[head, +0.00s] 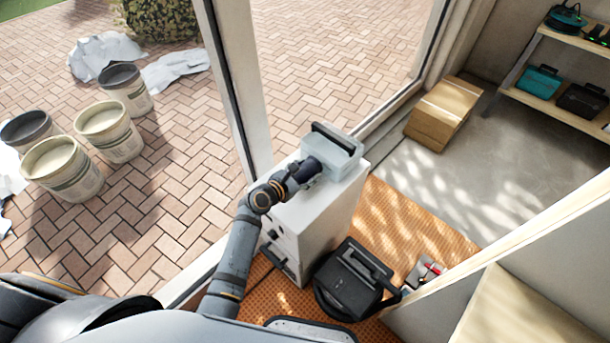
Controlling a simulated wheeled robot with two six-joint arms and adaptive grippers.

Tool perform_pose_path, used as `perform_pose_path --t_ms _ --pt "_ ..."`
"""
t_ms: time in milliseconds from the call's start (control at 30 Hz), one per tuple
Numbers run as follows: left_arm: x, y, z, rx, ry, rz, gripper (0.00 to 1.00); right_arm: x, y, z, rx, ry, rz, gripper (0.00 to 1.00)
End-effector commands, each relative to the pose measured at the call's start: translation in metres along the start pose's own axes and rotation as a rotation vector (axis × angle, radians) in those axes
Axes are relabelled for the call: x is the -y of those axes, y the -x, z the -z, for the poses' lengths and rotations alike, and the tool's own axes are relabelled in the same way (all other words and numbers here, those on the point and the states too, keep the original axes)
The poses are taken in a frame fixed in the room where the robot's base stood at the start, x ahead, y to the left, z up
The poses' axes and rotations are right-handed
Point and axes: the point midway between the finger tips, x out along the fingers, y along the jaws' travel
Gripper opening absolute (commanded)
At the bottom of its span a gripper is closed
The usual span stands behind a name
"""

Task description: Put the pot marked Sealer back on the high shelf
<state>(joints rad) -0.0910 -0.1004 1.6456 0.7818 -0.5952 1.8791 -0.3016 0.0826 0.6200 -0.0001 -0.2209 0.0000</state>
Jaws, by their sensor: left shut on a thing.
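My left gripper (316,166) is shut on a pale, boxy tub (345,163) with a black handle or bar along its top. The tub is at the top of a white cabinet (310,212); I cannot tell whether it rests there or is held just above. No label on it is readable, so I cannot tell whether it is the Sealer pot. A wooden shelf unit (563,112) stands at the upper right, its upper board (575,38) partly cut off by the frame. My right gripper is not in view.
A black case (350,280) stands on the orange mat (410,215) beside the cabinet. A cardboard box (443,112) sits on the grey floor. Several buckets (62,168) stand on the brick paving outside the glass door frame (235,85). A pale board edge (500,250) crosses the lower right.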

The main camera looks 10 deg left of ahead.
Motion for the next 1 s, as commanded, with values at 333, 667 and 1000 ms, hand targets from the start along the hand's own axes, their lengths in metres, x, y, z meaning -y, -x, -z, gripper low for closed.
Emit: perform_pose_path --t_ms 333,667,1000 --pt "0.003 -0.005 0.013 0.0 -0.001 -0.002 0.14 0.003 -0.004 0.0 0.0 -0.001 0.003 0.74" --pt "0.004 -0.005 0.014 -0.001 -0.001 -0.001 0.76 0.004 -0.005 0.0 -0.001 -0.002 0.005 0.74" --pt "0.003 0.007 0.013 -0.002 -0.002 -0.002 0.76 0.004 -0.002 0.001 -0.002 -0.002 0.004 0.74"
